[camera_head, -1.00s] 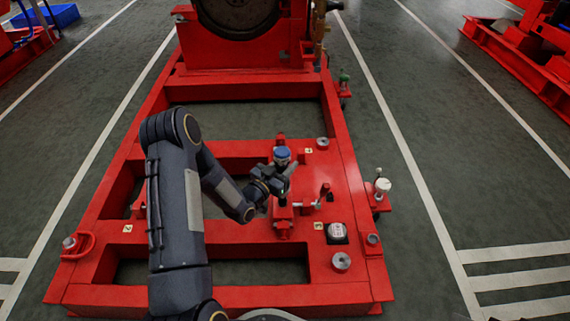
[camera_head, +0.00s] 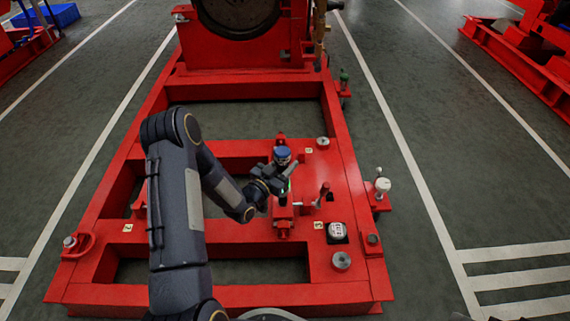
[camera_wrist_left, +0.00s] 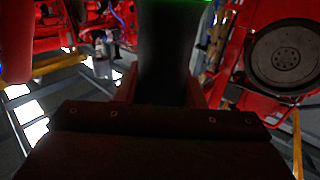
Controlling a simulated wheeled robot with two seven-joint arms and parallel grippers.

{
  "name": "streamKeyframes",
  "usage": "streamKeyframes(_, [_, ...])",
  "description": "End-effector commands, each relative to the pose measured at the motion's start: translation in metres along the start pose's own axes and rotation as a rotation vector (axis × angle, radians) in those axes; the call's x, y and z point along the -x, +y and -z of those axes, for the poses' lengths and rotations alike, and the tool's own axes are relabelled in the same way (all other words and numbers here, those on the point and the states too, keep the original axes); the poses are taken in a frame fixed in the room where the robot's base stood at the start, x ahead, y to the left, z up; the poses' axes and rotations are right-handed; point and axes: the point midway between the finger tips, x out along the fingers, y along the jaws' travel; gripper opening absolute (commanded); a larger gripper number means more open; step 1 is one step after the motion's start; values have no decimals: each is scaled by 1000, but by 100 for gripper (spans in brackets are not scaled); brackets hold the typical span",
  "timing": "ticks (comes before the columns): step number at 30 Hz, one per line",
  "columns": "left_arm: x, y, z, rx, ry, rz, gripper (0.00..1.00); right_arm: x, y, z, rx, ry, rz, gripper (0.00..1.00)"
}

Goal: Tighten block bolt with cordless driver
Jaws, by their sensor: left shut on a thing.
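In the left wrist view the dark body of the driver (camera_wrist_left: 163,60) sits between the two fingers (camera_wrist_left: 163,92), with a bright green strip at the top edge. Below the gripper is a red block or clamp (camera_head: 284,227) on the red frame (camera_head: 215,293). The block bolt and the driver's tip are hidden by the gripper and driver, so I cannot tell whether they touch. My right gripper is not in view.
A small red upright handle (camera_head: 324,190) stands just right of the gripper. A round white-faced gauge (camera_head: 337,231) and grey round fittings (camera_head: 341,261) are on the frame. A white-topped fitting (camera_head: 382,187) is at its right edge. A large wheel (camera_head: 235,15) is behind.

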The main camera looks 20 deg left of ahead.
Motion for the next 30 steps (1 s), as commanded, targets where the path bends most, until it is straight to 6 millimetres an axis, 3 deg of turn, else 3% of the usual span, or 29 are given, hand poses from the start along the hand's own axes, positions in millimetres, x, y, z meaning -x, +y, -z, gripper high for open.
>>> streamKeyframes(5, [1, 1, 3, 4, -8, -2, 0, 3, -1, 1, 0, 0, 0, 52])
streamKeyframes(24, [0, 0, 49, 0, 2, 0, 0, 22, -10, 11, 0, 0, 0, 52])
streamKeyframes(30, [0, 0, 54, 0, 1, -1, 0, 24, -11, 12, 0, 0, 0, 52])
